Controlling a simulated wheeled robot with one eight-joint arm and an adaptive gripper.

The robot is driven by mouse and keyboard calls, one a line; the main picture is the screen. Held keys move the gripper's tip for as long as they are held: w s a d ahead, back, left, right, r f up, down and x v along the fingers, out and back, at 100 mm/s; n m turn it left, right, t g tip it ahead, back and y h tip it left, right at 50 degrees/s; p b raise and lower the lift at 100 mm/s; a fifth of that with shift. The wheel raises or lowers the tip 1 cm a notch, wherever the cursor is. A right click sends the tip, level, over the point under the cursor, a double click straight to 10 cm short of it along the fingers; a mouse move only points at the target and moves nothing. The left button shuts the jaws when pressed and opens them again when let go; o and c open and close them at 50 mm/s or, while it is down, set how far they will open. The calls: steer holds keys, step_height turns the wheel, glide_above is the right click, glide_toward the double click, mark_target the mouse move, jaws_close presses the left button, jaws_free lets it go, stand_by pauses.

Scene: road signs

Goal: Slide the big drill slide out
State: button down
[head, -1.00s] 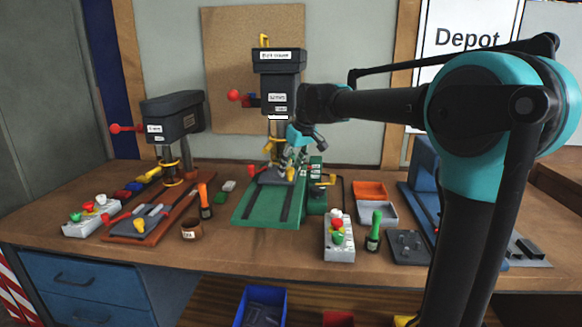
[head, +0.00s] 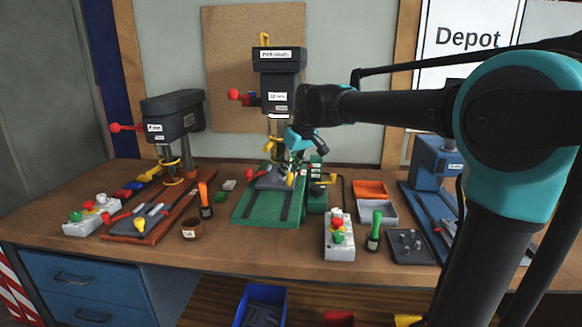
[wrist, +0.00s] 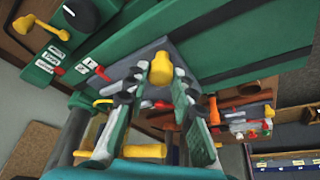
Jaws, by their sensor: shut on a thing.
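The big drill (head: 280,85) stands at the middle back of the bench, on a green base (head: 262,212) with dark slots. Its slide, a dark grey plate (head: 268,182), lies on that base and also shows in the wrist view (wrist: 190,52). A yellow knob (wrist: 160,68) stands on the slide. My gripper (wrist: 158,84) has its fingers on either side of this knob and is shut on it. In the head view my gripper (head: 291,170) reaches down to the slide from the right, partly hiding it.
A smaller drill (head: 172,118) with a red-brown base stands left. A grey button box (head: 339,240), a green-handled tool (head: 375,230) and orange and grey trays (head: 376,212) stand front right. A blue machine (head: 437,165) is at the right. Yellow handles stand close beside the slide.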

steer(key=s, duration=1.5)
steer(key=shift+s+a, duration=0.25)
steer(key=shift+s, duration=0.05)
steer(key=c, duration=1.3)
jaws_free()
steer(key=shift+s, duration=0.1)
steer(key=shift+o, duration=0.2)
steer(key=shift+r, duration=0.1)
steer(key=v, duration=1.1)
steer(key=shift+r, duration=0.4)
steer(key=shift+s, duration=0.15)
